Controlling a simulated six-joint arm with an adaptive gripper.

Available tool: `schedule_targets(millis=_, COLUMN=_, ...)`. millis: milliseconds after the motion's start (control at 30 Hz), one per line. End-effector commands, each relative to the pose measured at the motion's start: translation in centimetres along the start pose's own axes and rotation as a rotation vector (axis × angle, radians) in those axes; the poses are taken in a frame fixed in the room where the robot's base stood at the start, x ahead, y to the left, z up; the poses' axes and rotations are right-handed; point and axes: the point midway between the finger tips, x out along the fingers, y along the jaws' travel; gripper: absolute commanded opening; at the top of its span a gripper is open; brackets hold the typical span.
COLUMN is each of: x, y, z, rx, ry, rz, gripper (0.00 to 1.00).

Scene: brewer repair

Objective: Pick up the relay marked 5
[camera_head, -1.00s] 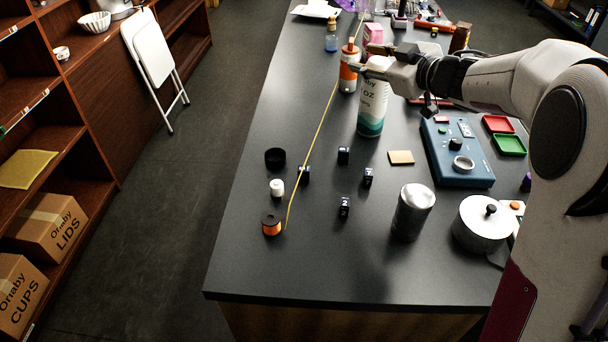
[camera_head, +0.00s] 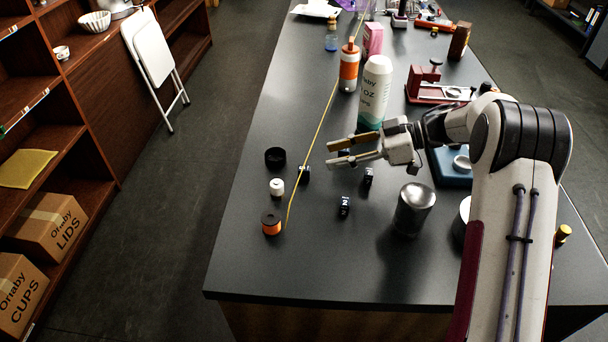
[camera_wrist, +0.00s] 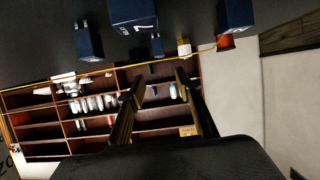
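Several small dark blue relays stand on the dark table. In the head view one (camera_head: 304,175) is left of my gripper (camera_head: 329,154), one (camera_head: 368,177) is just below it, and one (camera_head: 344,206) is nearer the front. Another shows only partly behind my fingers. In the wrist view a large relay (camera_wrist: 133,14) bears a 1, with other relays left (camera_wrist: 88,43), right (camera_wrist: 236,15) and a small one (camera_wrist: 158,46) beyond. I cannot make out a 5 on any. My gripper is open and empty, its fingers (camera_wrist: 158,86) apart and pointing left above the table.
A grey metal canister (camera_head: 414,210) stands right of the front relay. A black ring (camera_head: 275,158), a white spool (camera_head: 277,187) and an orange spool (camera_head: 272,222) with a yellow cord stand left. A tall white bottle (camera_head: 375,90) is behind my gripper. The front table is clear.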

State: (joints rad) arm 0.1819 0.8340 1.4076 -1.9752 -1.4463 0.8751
Motion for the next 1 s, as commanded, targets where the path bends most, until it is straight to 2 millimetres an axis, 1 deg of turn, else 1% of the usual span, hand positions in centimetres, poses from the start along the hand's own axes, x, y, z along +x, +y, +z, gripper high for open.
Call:
schedule_targets(millis=100, x=0.1, y=-0.4, z=0.5, rx=0.01, ry=0.001, rz=-0.023, gripper=0.35)
schedule_targets(millis=467, x=0.2, y=-0.5, z=0.5, rx=0.01, ry=0.001, rz=-0.025, gripper=0.35)
schedule_targets(millis=800, x=2.5, y=-0.5, z=0.6, rx=0.009, ry=0.001, rz=-0.025, gripper=0.35)
schedule_targets(millis=1000, x=2.7, y=-0.5, z=0.6, rx=0.009, ry=0.001, rz=-0.024, gripper=0.35)
